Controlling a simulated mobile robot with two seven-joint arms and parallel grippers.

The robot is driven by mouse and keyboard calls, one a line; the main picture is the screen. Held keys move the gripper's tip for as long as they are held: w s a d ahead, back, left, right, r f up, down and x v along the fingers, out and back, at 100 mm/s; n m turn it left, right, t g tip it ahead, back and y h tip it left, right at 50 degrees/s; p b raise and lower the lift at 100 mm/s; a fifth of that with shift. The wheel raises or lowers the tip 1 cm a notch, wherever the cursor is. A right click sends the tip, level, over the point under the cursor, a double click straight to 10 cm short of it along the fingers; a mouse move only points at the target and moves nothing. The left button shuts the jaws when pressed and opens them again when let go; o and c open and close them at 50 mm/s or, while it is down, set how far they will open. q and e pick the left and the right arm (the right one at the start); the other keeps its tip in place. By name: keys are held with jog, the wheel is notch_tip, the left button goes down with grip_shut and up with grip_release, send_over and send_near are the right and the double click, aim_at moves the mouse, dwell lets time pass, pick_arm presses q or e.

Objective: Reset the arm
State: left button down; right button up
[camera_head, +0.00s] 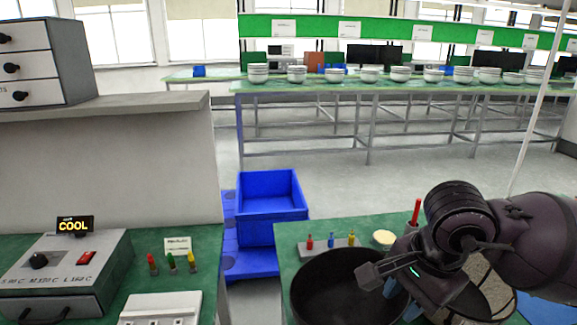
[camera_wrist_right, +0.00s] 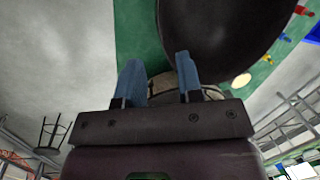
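My right gripper (camera_head: 400,300) hangs over the green bench at the right of the head view, by the rim of a large dark round pan (camera_head: 330,285). In the right wrist view my right gripper (camera_wrist_right: 158,72) has its two blue fingers apart, with nothing seen held between them. The dark pan (camera_wrist_right: 225,35) lies beyond the fingers there. The right arm bends down from the right edge of the head view and hides part of the bench and a second round vessel behind it. My left gripper is not in view.
Small coloured pegs (camera_head: 331,242), a pale round disc (camera_head: 384,238) and a red stick (camera_head: 416,212) sit behind the pan. A blue bin (camera_head: 270,232) stands between the benches.

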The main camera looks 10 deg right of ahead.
jog(key=s+a+r+m+g+y, duration=0.1)
jog(key=s+a+r+m+y, duration=0.1)
jog(key=s+a+m+y, duration=0.4)
jog(key=s+a+r+m+g+y, duration=0.1)
jog(key=s+a+r+y, duration=0.1)
jog(key=a+y, duration=0.65)
jog(key=w+d+r+m+t, duration=0.1)
jog(key=w+d+m+t, duration=0.2)
jog(key=m+t, duration=0.6)
jog(key=w+d+r+m+t, duration=0.1)
jog(key=w+d+m+t, duration=0.2)
jog(key=m+t, duration=0.6)
jog(key=w+d+f+m+t+h, duration=0.1)
jog(key=d+f+m+h, duration=0.8)
jog(key=m+h, duration=0.75)
jog(key=s+d+f+m+g+h, duration=0.1)
jog(key=s+d+f+m+g, duration=0.4)
jog(key=f, duration=0.3)
jog(key=s+d+f+m+g+h, duration=0.1)
jog(key=s+d+f+m+g, duration=0.1)
jog(key=s+f+m+g, duration=0.45)
jog(key=s+a+f+m+g+y, duration=0.15)
jog(key=s+f+m+g, duration=0.45)
jog(key=s, duration=0.8)
jog(key=w+f+n+t+p, duration=0.1)
jog(key=w+f+t+p, duration=0.2)
jog(key=w+t, duration=0.7)
jog(key=shift+w+f+n+y+p, duration=0.3)
jog(key=shift+f+y+p, duration=0.15)
jog(key=shift+p, duration=0.15)
